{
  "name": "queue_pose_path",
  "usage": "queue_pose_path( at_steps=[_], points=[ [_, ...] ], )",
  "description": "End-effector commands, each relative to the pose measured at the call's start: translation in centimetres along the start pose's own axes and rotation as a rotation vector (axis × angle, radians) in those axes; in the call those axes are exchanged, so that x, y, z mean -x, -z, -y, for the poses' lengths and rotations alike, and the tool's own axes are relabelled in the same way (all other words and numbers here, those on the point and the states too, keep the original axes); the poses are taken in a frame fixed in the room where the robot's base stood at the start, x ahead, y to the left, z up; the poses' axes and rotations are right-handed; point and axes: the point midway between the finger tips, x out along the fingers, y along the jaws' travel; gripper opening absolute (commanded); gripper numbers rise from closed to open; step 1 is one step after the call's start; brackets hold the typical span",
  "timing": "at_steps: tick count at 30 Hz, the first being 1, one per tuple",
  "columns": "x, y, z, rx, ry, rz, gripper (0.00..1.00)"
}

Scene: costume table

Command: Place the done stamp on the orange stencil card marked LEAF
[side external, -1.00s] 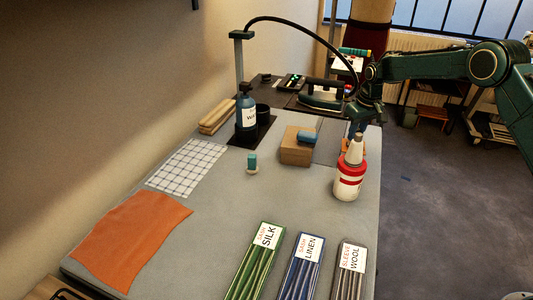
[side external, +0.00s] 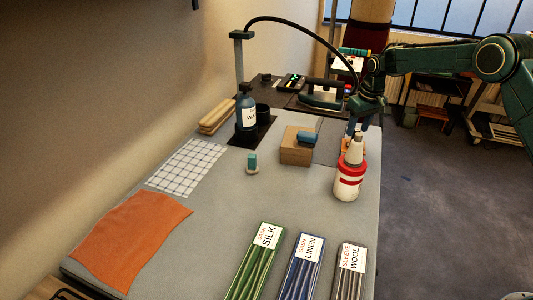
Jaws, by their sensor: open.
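My gripper (side external: 362,113) hangs at the far right of the table, behind the red-and-white bottle; it is open, with its fingertips small and hard to make out. A small blue shape (side external: 351,128) shows just below it; I cannot tell whether it is the done stamp or whether it touches the gripper. A bit of orange (side external: 344,146) on the table beneath is mostly hidden by the bottle; its marking cannot be read. A teal-handled piece on a pale round base (side external: 252,163) stands mid-table. A blue piece (side external: 307,137) lies on a wooden block (side external: 295,151).
The red-and-white bottle (side external: 349,180) stands upright in front of my gripper. A spray bottle (side external: 246,112), gridded sheet (side external: 188,167), orange cloth (side external: 132,238) and SILK, LINEN and WOOL trays (side external: 301,268) surround clear grey table. An iron (side external: 322,95) stands behind.

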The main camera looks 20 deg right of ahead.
Motion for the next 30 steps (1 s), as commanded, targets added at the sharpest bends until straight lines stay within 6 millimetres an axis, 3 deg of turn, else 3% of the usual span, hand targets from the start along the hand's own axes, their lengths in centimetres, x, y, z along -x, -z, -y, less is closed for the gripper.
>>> queue_pose_path(
  at_steps=[15,21,30],
  points=[
    [8.1,0.0,0.0,0.0,0.0,-0.003,0.44],
    [9.5,0.0,0.0,0.0,0.0,-0.001,0.44],
    [9.8,0.0,0.0,0.0,0.0,0.0,0.44]
  ],
)
